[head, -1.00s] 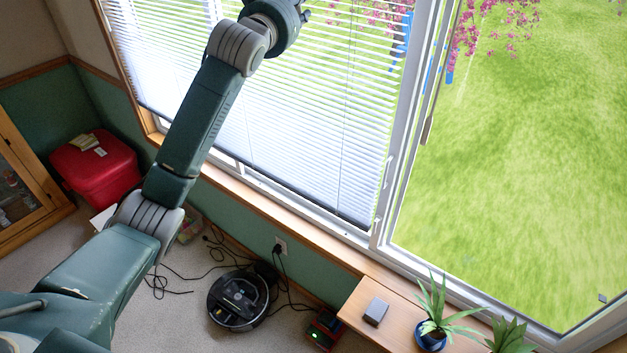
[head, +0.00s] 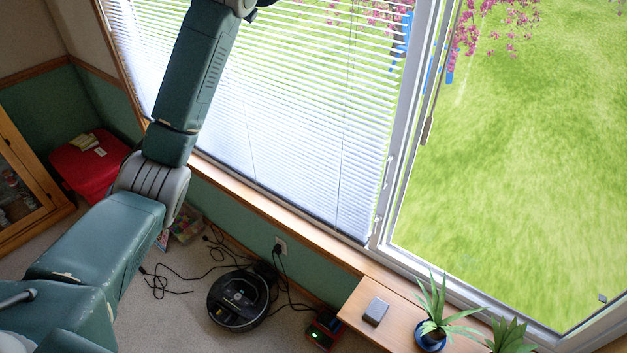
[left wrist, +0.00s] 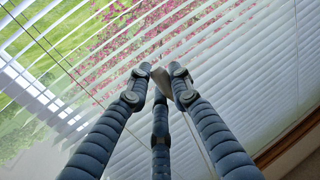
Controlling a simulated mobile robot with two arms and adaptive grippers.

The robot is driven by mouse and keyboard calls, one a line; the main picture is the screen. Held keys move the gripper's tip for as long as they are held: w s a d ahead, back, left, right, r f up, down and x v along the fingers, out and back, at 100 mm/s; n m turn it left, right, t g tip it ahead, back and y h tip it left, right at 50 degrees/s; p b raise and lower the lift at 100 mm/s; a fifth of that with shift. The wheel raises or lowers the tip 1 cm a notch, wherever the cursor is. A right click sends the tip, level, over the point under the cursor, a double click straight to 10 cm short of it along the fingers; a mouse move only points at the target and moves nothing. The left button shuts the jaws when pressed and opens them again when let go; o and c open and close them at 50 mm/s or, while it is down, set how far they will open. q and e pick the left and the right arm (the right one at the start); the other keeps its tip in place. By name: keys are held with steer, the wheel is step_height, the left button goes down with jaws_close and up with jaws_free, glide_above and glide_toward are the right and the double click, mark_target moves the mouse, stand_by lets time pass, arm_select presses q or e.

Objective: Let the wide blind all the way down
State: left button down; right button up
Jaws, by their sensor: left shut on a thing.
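The wide blind (head: 290,130) is a white slatted blind over the left window in the head view. Its bottom edge lies down along the sill, and its upper part is out of frame. Its slats also fill much of the left wrist view (left wrist: 235,65), with grass and pink blossom showing between them. My left gripper (left wrist: 159,76) has its fingers closed around a small greyish tapered piece (left wrist: 160,80), apparently a cord pull, in front of the slats. In the head view the left gripper is beyond the top edge. My right gripper is not in view.
A wooden sill (head: 250,193) runs below the window. A bench (head: 358,314) with a small grey box (head: 375,311) and a potted plant (head: 432,333) stands lower right. A robot vacuum (head: 238,299), cables and a red bin (head: 85,172) are on the floor.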

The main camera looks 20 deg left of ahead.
arm_select(q)
step_height(320, 180, up, 5)
stand_by(0.4)
step_height(320, 180, up, 6)
steer(key=shift+f, duration=0.25)
steer(key=d, duration=0.1)
steer(key=s+d+b, duration=0.1)
steer(key=d, duration=0.2)
steer(key=shift+s+d, duration=0.35)
steer(key=shift+d, duration=0.05)
stand_by(0.3)
steer(key=c, duration=1.4)
jaws_free()
steer(key=shift+a, duration=0.1)
